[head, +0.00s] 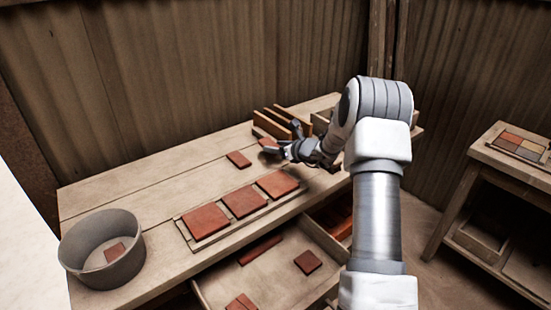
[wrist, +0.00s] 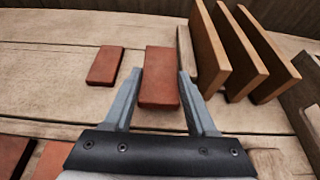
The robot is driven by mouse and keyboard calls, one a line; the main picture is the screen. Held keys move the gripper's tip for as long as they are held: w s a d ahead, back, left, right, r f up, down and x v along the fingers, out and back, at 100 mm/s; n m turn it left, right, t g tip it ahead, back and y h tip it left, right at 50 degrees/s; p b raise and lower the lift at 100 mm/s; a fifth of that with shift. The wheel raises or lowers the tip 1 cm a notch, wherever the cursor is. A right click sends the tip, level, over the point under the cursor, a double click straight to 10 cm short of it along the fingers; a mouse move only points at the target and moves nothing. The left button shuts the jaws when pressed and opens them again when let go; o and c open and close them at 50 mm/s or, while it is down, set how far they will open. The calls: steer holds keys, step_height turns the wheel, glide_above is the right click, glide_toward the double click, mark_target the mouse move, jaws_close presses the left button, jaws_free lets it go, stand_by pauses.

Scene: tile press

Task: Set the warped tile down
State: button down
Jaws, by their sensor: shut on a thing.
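My gripper (head: 281,149) is over the back right part of the workbench (head: 135,177). In the wrist view my gripper (wrist: 156,88) is shut on a flat red-brown tile (wrist: 160,72), with one finger along each side. The tile (head: 268,142) shows only partly in the head view. I cannot tell if it touches the bench, and no warp is plain to see. A smaller red tile (wrist: 104,66) lies flat on the bench to the left of the held one; it also shows in the head view (head: 238,159).
A rack of upright wooden boards (wrist: 239,55) stands close on the right. A tray (head: 189,240) with large red tiles lies at the bench's front. A grey tub (head: 75,250) holds a tile. An open drawer (head: 275,285) holds several pieces.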

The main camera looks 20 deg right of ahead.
mark_target(276, 163)
steer(key=shift+w+f+b, duration=0.1)
steer(key=shift+f+b, duration=0.25)
steer(key=shift+f, duration=1.65)
steer(key=shift+f, duration=0.1)
steer(key=shift+f, duration=0.15)
steer(key=shift+c, duration=1)
jaws_free()
